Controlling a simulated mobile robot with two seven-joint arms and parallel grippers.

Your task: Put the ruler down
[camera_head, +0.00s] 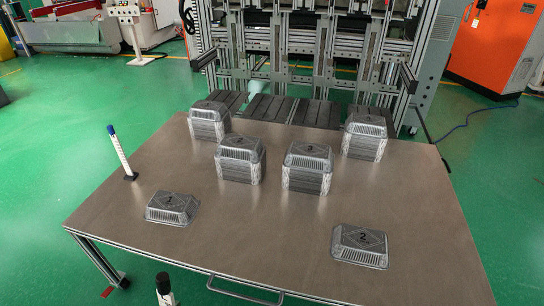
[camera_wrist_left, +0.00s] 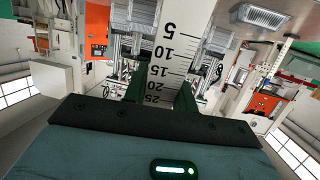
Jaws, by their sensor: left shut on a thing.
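A white ruler (camera_wrist_left: 167,50) with black marks and the numbers 5 to 25 shows in the left wrist view. My left gripper (camera_wrist_left: 160,92) is shut on its lower end, with a dark green finger on each side. The ruler points away from the gripper; whether it touches anything is unclear. I cannot make out the held ruler or the left gripper in the head view. My right gripper is in neither view. The brown table (camera_head: 270,235) fills the middle of the head view.
Several stacks of foil trays (camera_head: 240,160) stand towards the table's back. Single low trays lie front left (camera_head: 172,208) and front right (camera_head: 360,245). A blue-topped white post (camera_head: 119,152) stands at the left edge. A black-topped white one (camera_head: 164,288) shows at the front. The front middle is clear.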

